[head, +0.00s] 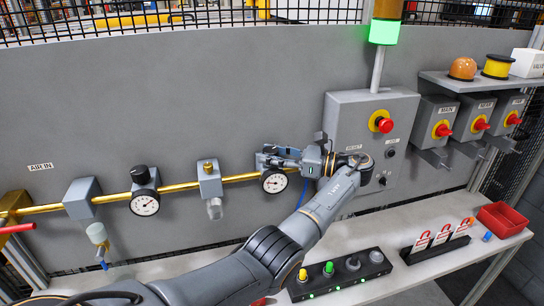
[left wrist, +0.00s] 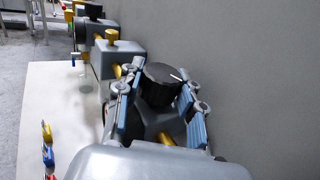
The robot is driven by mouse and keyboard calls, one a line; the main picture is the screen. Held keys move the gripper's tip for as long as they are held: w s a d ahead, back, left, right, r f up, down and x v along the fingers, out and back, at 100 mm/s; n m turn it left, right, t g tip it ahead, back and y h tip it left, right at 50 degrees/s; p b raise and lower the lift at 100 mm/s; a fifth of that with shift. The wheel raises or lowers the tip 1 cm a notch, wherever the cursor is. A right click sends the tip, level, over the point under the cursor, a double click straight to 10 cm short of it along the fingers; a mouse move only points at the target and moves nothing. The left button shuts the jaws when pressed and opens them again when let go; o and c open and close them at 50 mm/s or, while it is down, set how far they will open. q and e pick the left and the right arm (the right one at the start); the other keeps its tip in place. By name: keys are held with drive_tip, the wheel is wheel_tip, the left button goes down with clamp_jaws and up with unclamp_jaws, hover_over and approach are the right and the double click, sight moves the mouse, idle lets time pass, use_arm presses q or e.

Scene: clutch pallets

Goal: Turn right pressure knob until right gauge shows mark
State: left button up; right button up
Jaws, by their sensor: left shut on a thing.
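The right gauge (head: 275,182) is a white dial on the brass air pipe. Its needle and mark are too small to read clearly. My left gripper (head: 280,158) reaches in from the right above the right gauge. Its blue-padded fingers are shut on the knob, one on each side. My right gripper is not in view.
Left along the pipe are a brass-topped valve block (head: 209,178) and the left gauge (head: 145,203) with its black knob (head: 141,174). A grey control box (head: 350,110) with a red button stands right of my gripper. The shelf below holds a button strip (head: 340,275) and red tags.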

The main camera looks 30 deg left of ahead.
sight(271, 149)
use_arm(q)
drive_tip(key=shift+r+n+g, duration=0.2)
drive_tip(key=shift+n+g, duration=0.3)
drive_tip(key=shift+g, duration=0.1)
drive_tip(key=o, duration=1.1)
drive_tip(key=shift+o, duration=0.5)
drive_tip(key=shift+a+f, duration=0.1)
wheel_tip(271, 149, up, 10)
